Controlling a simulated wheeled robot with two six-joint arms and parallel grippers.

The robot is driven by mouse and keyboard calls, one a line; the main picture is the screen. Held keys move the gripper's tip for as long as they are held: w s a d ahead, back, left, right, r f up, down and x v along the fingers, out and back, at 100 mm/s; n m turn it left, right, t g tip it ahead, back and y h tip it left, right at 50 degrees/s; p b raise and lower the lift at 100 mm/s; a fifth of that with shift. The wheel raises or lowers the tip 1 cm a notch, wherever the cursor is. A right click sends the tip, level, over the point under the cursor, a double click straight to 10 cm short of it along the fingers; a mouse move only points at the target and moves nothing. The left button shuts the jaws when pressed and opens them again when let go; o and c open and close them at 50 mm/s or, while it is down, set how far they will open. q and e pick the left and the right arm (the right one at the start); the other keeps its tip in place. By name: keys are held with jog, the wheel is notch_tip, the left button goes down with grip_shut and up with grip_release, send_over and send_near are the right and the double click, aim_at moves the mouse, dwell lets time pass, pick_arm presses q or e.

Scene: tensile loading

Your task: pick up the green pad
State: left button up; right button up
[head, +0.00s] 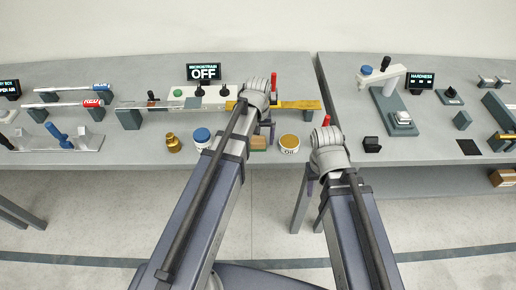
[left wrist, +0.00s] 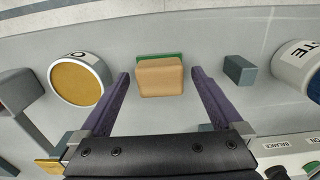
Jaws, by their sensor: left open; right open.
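The green pad (left wrist: 160,55) shows in the left wrist view as a green strip along the edge of a tan block, seemingly one piece with it. It lies on the grey table between the two purple fingers of my left gripper (left wrist: 160,85), which is open with a gap on both sides. In the head view the tan block (head: 258,142) sits at the table's front part, partly hidden by my left arm. My left gripper (head: 264,128) is mostly hidden there behind its wrist. My right gripper (head: 311,173) is near the table's front edge, its fingers mostly hidden.
A white jar with a yellow lid (head: 289,144) stands right of the tan block, and a blue-lidded jar (head: 202,137) to the left. A small grey block (left wrist: 239,70) lies near the pad. A testing rig with an OFF display (head: 204,72) is behind. A black block (head: 372,144) is at right.

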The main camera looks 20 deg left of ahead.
pick_arm(q)
jog(key=shift+f, duration=0.25)
jog(key=c, duration=1.4)
